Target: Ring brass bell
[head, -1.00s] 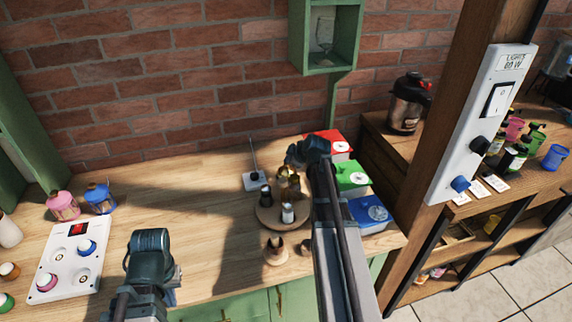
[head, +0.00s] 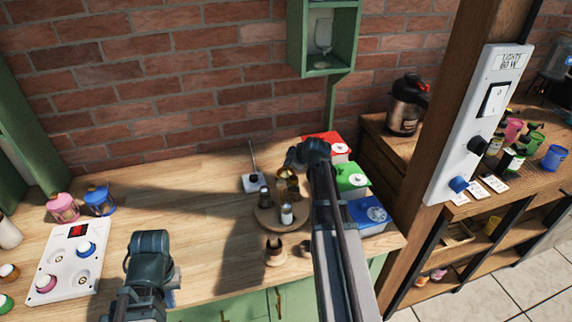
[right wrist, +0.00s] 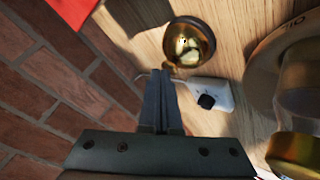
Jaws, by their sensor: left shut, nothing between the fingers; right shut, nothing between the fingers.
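The brass bell (right wrist: 188,42) is a shiny gold dome in the right wrist view, just beyond my right gripper's fingertips. In the head view the bell (head: 285,173) shows as a small gold shape behind the round wooden tray, partly overlapped by other items. My right gripper (right wrist: 161,74) is shut and empty, its tips close to the bell's rim; I cannot tell whether they touch. In the head view my right gripper (head: 294,158) is over the back of the counter, beside the bell. My left gripper (head: 172,291) is shut and empty above the counter's front edge.
A round wooden tray (head: 263,222) with shakers stands in front of the bell. A white box with a black knob (right wrist: 207,100) is close by. Red, green and blue boxes (head: 352,177) line the right side. A white switch panel (head: 65,262) lies at left; mid-left counter is clear.

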